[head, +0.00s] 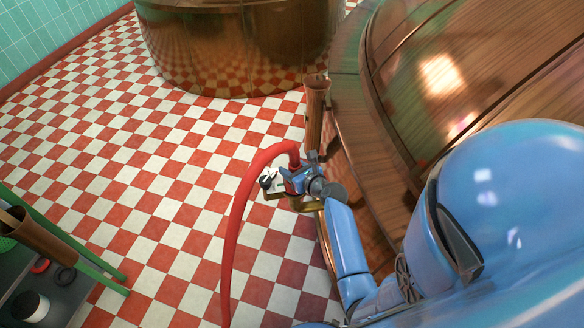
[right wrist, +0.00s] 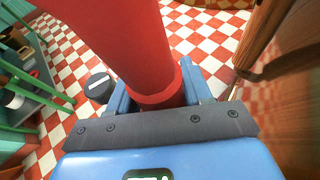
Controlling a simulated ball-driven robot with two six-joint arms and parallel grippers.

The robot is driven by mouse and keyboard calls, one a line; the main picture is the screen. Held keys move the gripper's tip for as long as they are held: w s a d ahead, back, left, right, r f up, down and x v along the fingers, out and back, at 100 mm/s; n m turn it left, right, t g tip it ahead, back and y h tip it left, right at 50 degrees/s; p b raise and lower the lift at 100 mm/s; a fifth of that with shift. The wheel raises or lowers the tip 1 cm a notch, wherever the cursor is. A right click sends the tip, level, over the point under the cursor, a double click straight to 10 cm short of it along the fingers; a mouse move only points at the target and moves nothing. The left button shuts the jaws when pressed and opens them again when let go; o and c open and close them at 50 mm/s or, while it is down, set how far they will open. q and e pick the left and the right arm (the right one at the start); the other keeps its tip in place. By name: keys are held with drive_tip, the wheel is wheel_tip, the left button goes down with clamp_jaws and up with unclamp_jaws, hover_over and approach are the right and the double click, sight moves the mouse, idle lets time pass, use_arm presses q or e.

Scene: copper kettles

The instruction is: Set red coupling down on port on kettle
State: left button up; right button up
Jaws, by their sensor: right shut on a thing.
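My right gripper (head: 300,180) is shut on the red coupling (head: 290,185) at the end of a thick red hose. In the right wrist view the red coupling (right wrist: 160,97) sits between the two blue fingers. The gripper is beside the wall of the near copper kettle (head: 350,135). A brass-coloured piece (head: 304,204) shows just under the gripper; it may be part of the port, but the gripper hides most of it. I cannot tell whether the coupling touches it. A dark round knob (right wrist: 100,88) is left of the coupling. My left gripper is not in view.
The red hose (head: 233,230) arches up from the floor. A copper tube-like holder (head: 316,95) is on the kettle's side. Another copper kettle (head: 235,45) stands behind. A green-framed cart (head: 95,272) is at lower left. The checkered floor between is clear.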

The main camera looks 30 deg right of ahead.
drive_tip(key=o, duration=1.1)
drive_tip(key=shift+c, duration=0.2)
drive_tip(key=shift+f, duration=0.1)
drive_tip(key=shift+s, duration=0.1)
drive_tip(key=p+v, duration=0.6)
drive_tip(key=v, duration=0.4)
drive_tip(key=shift+s+r, duration=0.2)
drive_tip(key=shift+s, duration=0.1)
